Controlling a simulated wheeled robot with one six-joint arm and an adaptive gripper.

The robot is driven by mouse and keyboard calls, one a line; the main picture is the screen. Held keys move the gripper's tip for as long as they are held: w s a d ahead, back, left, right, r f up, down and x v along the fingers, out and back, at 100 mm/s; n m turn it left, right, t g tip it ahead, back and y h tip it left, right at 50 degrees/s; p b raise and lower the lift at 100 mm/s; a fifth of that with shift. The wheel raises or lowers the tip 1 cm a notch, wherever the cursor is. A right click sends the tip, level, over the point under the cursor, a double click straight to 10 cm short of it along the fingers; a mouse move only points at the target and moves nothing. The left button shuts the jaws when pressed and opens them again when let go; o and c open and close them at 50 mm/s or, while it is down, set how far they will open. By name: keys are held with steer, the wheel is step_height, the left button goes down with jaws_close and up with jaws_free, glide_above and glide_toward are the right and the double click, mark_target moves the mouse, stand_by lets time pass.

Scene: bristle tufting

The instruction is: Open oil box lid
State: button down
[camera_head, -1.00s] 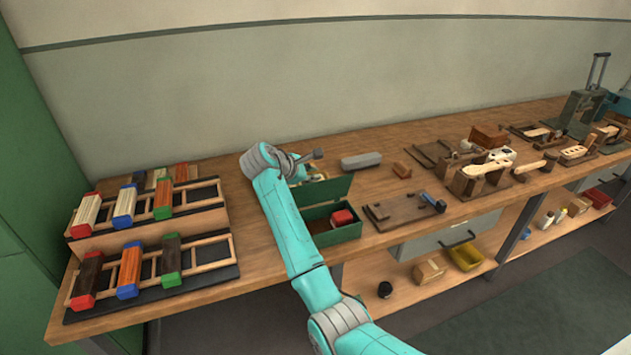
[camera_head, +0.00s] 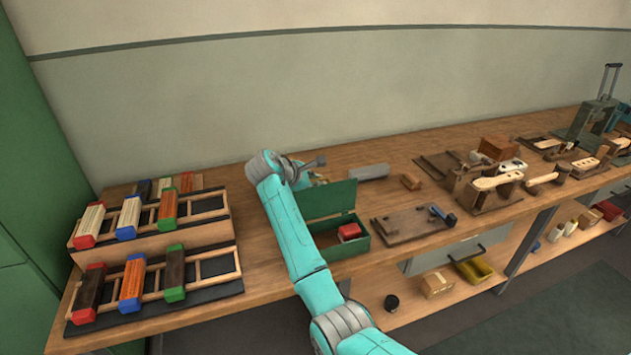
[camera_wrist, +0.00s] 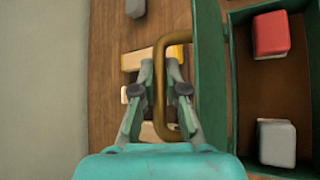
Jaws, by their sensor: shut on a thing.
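The green oil box (camera_head: 340,250) stands on the bench with its lid (camera_head: 328,199) swung up, roughly upright along the back edge. A red block (camera_head: 349,232) lies inside. In the wrist view the open box (camera_wrist: 258,173) is at the right, with the red block (camera_wrist: 271,34) and a grey-white block (camera_wrist: 277,143) in it. The lid (camera_wrist: 209,75) shows nearly edge-on beside it. A brass loop handle (camera_wrist: 162,50) sticks out from the lid. My gripper (camera_wrist: 160,75) is shut on the handle. In the head view my gripper is mostly hidden behind the lid and arm.
Brush racks (camera_head: 150,214) stand to the left. A grey block (camera_head: 366,172) and a small brown block (camera_head: 411,182) lie behind and right of the box. A dark board with a blue-tipped tool (camera_head: 440,213) lies to the right. The wall is close behind the bench.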

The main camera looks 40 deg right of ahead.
steer(key=shift+w, duration=0.1)
steer(key=c, duration=1.5)
jaws_free()
steer(key=shift+o, duration=0.2)
steer(key=shift+f, duration=0.1)
steer(key=v, duration=1.2)
steer(key=shift+r, duration=0.25)
steer(key=shift+d, duration=0.1)
